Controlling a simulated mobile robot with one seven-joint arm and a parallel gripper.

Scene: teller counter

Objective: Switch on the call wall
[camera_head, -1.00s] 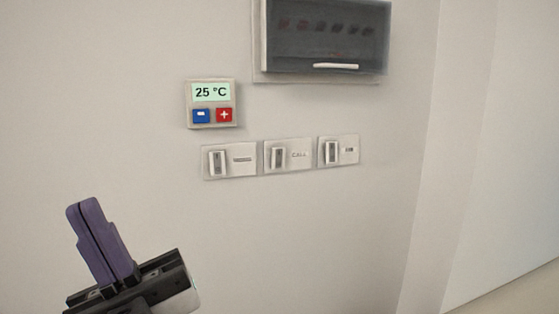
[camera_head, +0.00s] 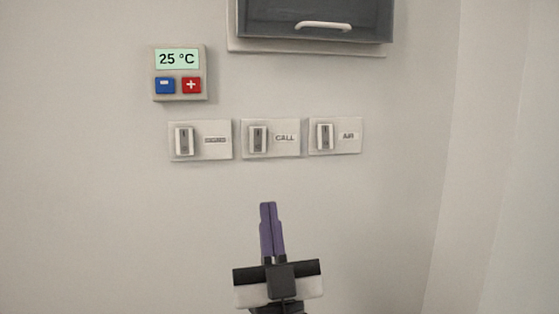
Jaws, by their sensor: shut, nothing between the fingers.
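The wall switch labelled CALL (camera_head: 258,139) is the middle one of three white plates, with a grey rocker in a light frame left of its label. Which way the rocker is tipped is too small to tell. My gripper (camera_head: 268,206) has purple fingers pressed together, pointing up, with nothing between them. Its tips show below the CALL plate in the picture, apart from it.
A switch with a hard-to-read label (camera_head: 185,141) is on the left, and the AIR switch (camera_head: 325,137) is on the right. A thermostat (camera_head: 180,73) reading 25 °C and a dark-fronted cabinet (camera_head: 315,18) are above. The wall around my gripper is bare.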

